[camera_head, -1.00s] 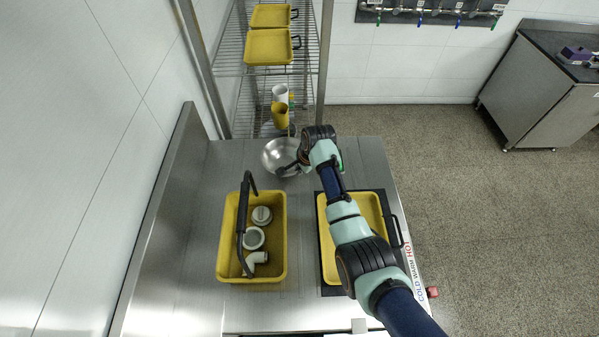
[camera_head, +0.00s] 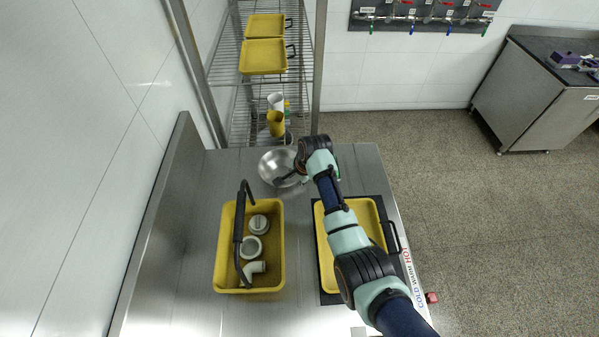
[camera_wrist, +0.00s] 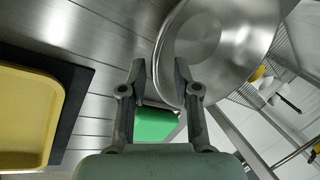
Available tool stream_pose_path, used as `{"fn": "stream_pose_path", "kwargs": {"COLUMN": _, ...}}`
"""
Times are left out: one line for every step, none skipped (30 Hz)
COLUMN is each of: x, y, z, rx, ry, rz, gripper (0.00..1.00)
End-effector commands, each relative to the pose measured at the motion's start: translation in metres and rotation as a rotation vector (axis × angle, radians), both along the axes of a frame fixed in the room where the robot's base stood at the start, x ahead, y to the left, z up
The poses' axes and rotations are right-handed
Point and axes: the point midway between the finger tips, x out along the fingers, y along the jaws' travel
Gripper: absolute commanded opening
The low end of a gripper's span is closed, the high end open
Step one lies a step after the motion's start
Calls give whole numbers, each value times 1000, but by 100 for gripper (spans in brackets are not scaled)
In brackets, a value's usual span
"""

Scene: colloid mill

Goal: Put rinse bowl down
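The shiny metal rinse bowl (camera_head: 278,166) sits at the far end of the steel counter, and appears upright. In the wrist view the bowl (camera_wrist: 228,40) fills the upper right. My gripper (camera_wrist: 161,72) has its two fingers apart, with the bowl's near rim in the gap between them. The right finger overlaps the bowl and the left finger stands clear of it. In the head view my gripper (camera_head: 279,182) is at the bowl's near side, partly hidden by my wrist. Whether a finger touches the bowl is not clear.
A yellow tray (camera_head: 329,270) on a dark mat lies right, under my arm. A wire rack (camera_head: 228,80) stands behind. A green object (camera_wrist: 155,124) shows below my fingers.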

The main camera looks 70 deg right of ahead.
Motion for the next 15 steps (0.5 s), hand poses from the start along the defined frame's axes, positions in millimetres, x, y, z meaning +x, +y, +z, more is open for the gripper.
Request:
{"fn": "stream_pose_path", "kwargs": {"x": -3, "y": 1, "z": 15, "rx": -4, "ry": -2, "rz": -1, "gripper": 31}}
{"fn": "stream_pose_path", "kwargs": {"x": -5, "y": 3, "z": 22, "rx": -4, "ry": -2, "rz": -1, "gripper": 31}}
{"fn": "stream_pose_path", "kwargs": {"x": -8, "y": 5, "z": 31, "rx": -4, "ry": -2, "rz": -1, "gripper": 31}}
{"fn": "stream_pose_path", "kwargs": {"x": -10, "y": 6, "z": 39, "rx": -4, "ry": -3, "rz": -1, "gripper": 31}}
{"fn": "stream_pose_path", "kwargs": {"x": -12, "y": 8, "z": 46, "rx": -4, "ry": -3, "rz": -1, "gripper": 31}}
{"fn": "stream_pose_path", "kwargs": {"x": -15, "y": 10, "z": 56, "rx": -4, "ry": -3, "rz": -1, "gripper": 31}}
{"fn": "stream_pose_path", "kwargs": {"x": -17, "y": 11, "z": 62, "rx": -4, "ry": -2, "rz": -1, "gripper": 31}}
{"fn": "stream_pose_path", "kwargs": {"x": -19, "y": 12, "z": 69, "rx": -3, "ry": -3, "rz": -2, "gripper": 31}}
{"fn": "stream_pose_path", "kwargs": {"x": -22, "y": 14, "z": 76, "rx": -3, "ry": -3, "rz": -2, "gripper": 31}}
{"fn": "stream_pose_path", "kwargs": {"x": -24, "y": 15, "z": 82, "rx": -2, "ry": -2, "rz": -1, "gripper": 31}}
{"fn": "stream_pose_path", "kwargs": {"x": -25, "y": 16, "z": 86, "rx": -2, "ry": -2, "rz": -1, "gripper": 31}}
{"fn": "stream_pose_path", "kwargs": {"x": -27, "y": 17, "z": 91, "rx": -2, "ry": -1, "rz": -1, "gripper": 31}}
{"fn": "stream_pose_path", "kwargs": {"x": -28, "y": 18, "z": 94, "rx": -2, "ry": -1, "rz": -1, "gripper": 31}}
{"fn": "stream_pose_path", "kwargs": {"x": -29, "y": 19, "z": 97, "rx": -2, "ry": -1, "rz": -1, "gripper": 31}}
{"fn": "stream_pose_path", "kwargs": {"x": -30, "y": 19, "z": 99, "rx": 0, "ry": -1, "rz": -1, "gripper": 31}}
